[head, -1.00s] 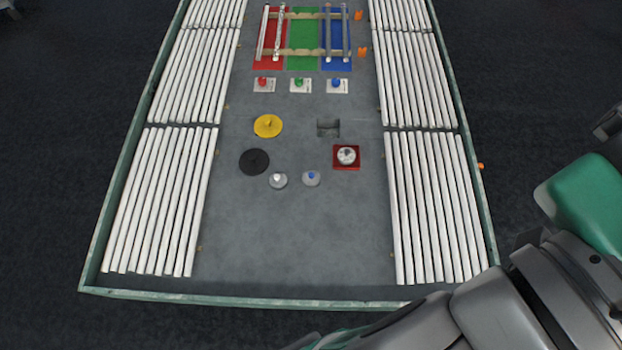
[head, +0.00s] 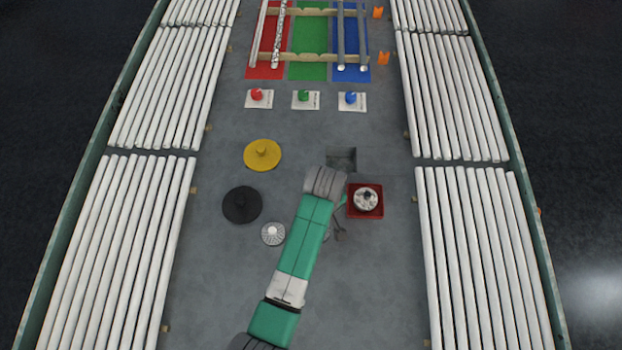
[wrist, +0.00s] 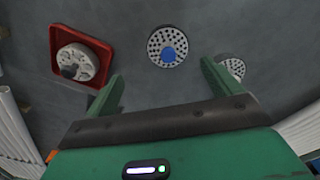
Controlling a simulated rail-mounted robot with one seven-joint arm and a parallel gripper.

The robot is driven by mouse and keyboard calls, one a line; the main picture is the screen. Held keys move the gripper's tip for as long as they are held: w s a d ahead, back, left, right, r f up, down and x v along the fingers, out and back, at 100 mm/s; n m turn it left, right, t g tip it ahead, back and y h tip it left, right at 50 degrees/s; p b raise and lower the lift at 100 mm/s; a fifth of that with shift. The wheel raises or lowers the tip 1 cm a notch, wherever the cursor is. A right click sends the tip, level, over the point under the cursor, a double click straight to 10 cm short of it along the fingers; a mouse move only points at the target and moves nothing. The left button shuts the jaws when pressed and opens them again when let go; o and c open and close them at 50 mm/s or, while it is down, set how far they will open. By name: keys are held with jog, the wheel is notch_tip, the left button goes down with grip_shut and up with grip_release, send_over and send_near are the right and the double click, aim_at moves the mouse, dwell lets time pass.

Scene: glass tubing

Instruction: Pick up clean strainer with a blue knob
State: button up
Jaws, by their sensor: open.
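The strainer with a blue knob (wrist: 168,50) is a round, pale perforated disc lying flat on the grey surface. In the wrist view it shows ahead of my gripper (wrist: 161,70), between the lines of the two green fingers. My gripper is open and empty, with the strainer beyond its fingertips. In the head view my arm hides this strainer. A strainer with a white knob (head: 272,234) lies left of my arm; in the wrist view it is partly behind the right finger (wrist: 232,66).
A red square tray (head: 352,212) holds a strainer with a black knob (head: 367,200), close beside my gripper. A black lid (head: 242,205) and a yellow lid (head: 262,155) lie to the left. A square recess (head: 341,158) is behind. White tubes line both sides.

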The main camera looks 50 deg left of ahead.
jog(key=shift+s+f, duration=0.3)
jog(key=shift+f, duration=0.2)
jog(key=shift+s+d+f, duration=0.1)
jog(key=shift+d+f, duration=0.05)
jog(key=shift+f, duration=0.8)
jog(key=f, duration=0.1)
jog(key=f+b, duration=0.1)
jog(key=f, duration=0.3)
jog(key=shift+s+f+b, duration=0.1)
jog(key=shift+s+b, duration=0.15)
jog(key=shift+b, duration=0.15)
jog(key=shift+w+f, duration=0.1)
jog(key=shift+f, duration=0.15)
jog(key=c, duration=1.1)
jog(key=shift+r, duration=0.15)
